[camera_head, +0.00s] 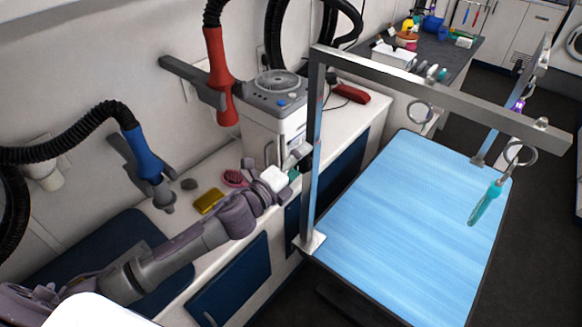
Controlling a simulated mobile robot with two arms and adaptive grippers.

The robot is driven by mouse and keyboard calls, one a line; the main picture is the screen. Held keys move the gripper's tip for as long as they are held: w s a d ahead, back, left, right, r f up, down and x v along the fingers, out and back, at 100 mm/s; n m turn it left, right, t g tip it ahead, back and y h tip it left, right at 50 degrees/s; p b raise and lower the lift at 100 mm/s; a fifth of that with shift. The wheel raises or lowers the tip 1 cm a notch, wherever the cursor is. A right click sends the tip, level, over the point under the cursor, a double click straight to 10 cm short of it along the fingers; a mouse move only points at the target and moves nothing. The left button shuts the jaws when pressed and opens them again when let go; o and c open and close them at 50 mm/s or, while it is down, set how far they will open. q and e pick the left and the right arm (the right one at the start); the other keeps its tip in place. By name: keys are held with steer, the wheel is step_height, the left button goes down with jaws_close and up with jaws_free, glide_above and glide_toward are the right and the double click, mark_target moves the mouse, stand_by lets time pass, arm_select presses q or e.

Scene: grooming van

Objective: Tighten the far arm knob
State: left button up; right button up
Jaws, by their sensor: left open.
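The blue-topped grooming table (400,215) carries a metal overhead arm (440,95) with a near post (315,150) and a far post (507,105). A small purple part (519,104) shows on the far post; I cannot tell whether it is the far arm knob. My left gripper (300,157) is open, beside the near post on its left, above the counter edge and well apart from the far post. Its fingers are small and partly hard to make out. My right gripper is not in view.
A white dryer unit (272,110) stands on the counter behind my gripper. A red nozzle (219,75) and a blue nozzle (145,155) hang on hoses along the wall. A ring (519,153) and a teal tool (485,203) hang at the table's far side. The tabletop is clear.

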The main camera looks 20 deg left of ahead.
arm_select(q)
steer(key=v, duration=1.1)
steer(key=shift+s, duration=0.4)
steer(key=shift+a, duration=0.15)
